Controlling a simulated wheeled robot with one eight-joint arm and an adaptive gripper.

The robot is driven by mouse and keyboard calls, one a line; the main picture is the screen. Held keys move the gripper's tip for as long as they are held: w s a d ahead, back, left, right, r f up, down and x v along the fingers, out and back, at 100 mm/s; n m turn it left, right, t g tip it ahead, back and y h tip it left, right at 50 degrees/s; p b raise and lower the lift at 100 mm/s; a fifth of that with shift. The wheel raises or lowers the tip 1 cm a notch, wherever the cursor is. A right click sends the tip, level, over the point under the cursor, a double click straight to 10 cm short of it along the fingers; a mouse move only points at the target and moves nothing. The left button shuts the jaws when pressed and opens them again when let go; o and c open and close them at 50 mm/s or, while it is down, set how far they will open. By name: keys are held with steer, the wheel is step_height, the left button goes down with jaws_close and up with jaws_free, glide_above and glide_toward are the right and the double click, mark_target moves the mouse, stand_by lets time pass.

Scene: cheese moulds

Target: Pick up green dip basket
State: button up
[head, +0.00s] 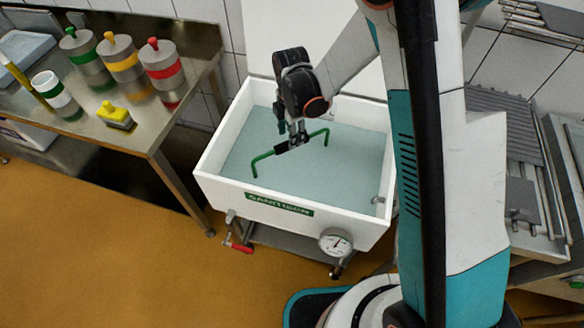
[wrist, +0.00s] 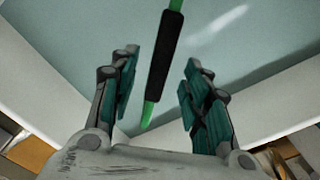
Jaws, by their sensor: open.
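The green dip basket (head: 264,155) shows only as a green handle with a black grip, rising from the pale blue liquid in the white basin labelled SANITISER (head: 225,192). Its lower part is hidden under the liquid. My gripper (head: 297,138) points down over the middle of the handle, at the black grip. In the wrist view, my gripper (wrist: 160,82) is open, with one finger on each side of the handle (wrist: 148,115). Gaps show between the fingers and the handle on both sides. How deep the grip sits between them I cannot tell.
The basin walls stand around my gripper. A dial gauge (head: 335,242) and a red lever (head: 242,248) are at its front. A steel table (head: 150,130) on the left holds lidded canisters and a yellow brush (head: 116,116). Metal racks (head: 510,130) stand at right. Floor is clear front left.

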steer(key=shift+d+f+b, duration=0.1)
steer(key=shift+f+b, duration=1.05)
steer(key=shift+f, duration=1.6)
steer(key=shift+r, duration=0.1)
steer(key=shift+c, duration=0.3)
jaws_close()
